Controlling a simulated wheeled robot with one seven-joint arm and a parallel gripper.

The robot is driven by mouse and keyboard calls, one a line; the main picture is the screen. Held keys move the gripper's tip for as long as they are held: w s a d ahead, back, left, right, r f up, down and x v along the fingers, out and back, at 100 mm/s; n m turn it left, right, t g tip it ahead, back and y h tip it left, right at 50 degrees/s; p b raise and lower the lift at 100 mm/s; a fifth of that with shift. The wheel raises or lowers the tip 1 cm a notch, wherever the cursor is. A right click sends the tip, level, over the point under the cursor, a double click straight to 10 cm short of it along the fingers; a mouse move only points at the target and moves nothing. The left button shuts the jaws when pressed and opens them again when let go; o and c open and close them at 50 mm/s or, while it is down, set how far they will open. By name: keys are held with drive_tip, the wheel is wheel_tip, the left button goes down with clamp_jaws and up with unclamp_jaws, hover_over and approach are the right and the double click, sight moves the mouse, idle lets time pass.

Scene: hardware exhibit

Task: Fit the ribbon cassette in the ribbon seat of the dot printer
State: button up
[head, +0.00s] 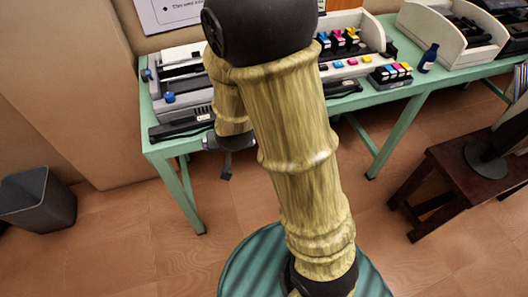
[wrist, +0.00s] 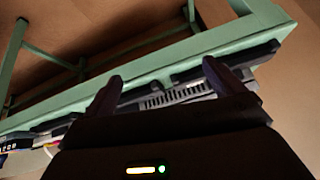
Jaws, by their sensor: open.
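The dot printer (head: 180,82) is a grey machine with blue knobs at the left end of the green table; my arm hides its right side. Its grey vented edge shows between my fingers in the wrist view (wrist: 180,94). A long flat black piece (head: 180,127) lies along the table's front edge before the printer, also seen in the wrist view (wrist: 250,55). I cannot tell whether it is the ribbon cassette. The ribbon seat is not clear. My gripper (head: 227,170) hangs in front of the table edge; in the wrist view its fingers (wrist: 162,85) are apart, with nothing between them.
The green table (head: 412,95) carries a white unit with coloured cartridges (head: 345,42), a small cartridge set (head: 390,73), a dark bottle (head: 429,58) and a cream open-topped machine (head: 450,35). A brown stool (head: 470,180) stands right, a grey bin (head: 38,198) left. Floor between is clear.

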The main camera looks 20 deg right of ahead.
drive_tip(key=s+d+r+n+g, duration=0.2)
drive_tip(key=s+d+r+g, duration=0.2)
drive_tip(key=s, duration=0.6)
drive_tip(key=d+r, duration=0.1)
drive_tip(key=d, duration=0.1)
drive_tip(key=shift+s+d+r, duration=0.3)
drive_tip(key=shift+d+r, duration=0.05)
drive_tip(key=shift+r, duration=0.05)
drive_tip(key=shift+o, duration=0.5)
